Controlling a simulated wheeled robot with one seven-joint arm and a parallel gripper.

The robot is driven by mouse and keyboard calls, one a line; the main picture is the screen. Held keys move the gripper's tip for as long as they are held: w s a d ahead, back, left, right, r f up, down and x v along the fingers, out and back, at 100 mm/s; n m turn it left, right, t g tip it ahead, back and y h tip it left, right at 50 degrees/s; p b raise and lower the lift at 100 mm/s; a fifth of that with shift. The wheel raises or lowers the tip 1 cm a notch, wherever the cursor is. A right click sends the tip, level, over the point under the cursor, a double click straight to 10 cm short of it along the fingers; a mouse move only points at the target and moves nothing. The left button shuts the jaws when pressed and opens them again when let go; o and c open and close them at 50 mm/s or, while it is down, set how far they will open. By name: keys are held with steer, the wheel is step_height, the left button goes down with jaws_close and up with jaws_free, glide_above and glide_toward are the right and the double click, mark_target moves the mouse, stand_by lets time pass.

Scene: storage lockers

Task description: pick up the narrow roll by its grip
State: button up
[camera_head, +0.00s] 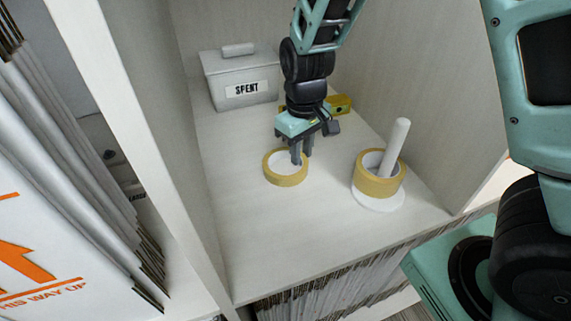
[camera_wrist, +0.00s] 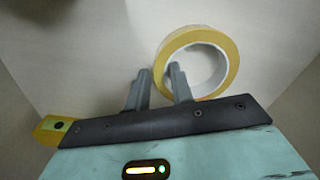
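The narrow roll (camera_head: 285,179) is a low yellow ring with a pale inside, lying flat on the shelf. My gripper (camera_head: 302,160) points down at its right rim. In the wrist view the gripper (camera_wrist: 159,72) is open, with its two grey fingers apart. One finger overlaps the opening of the roll (camera_wrist: 233,62) and the other is just outside it, so the near wall lies between them. I cannot tell whether either finger touches the wall. The roll appears to rest on the shelf.
A taller yellow roll (camera_head: 378,187) sits around a white post (camera_head: 397,142) on a round white base (camera_head: 379,203) to the right. A grey box labelled SPENT (camera_head: 240,87) stands at the back left. A yellow block (camera_head: 342,104) lies behind my gripper. The front left shelf is clear.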

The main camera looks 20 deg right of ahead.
jaws_close()
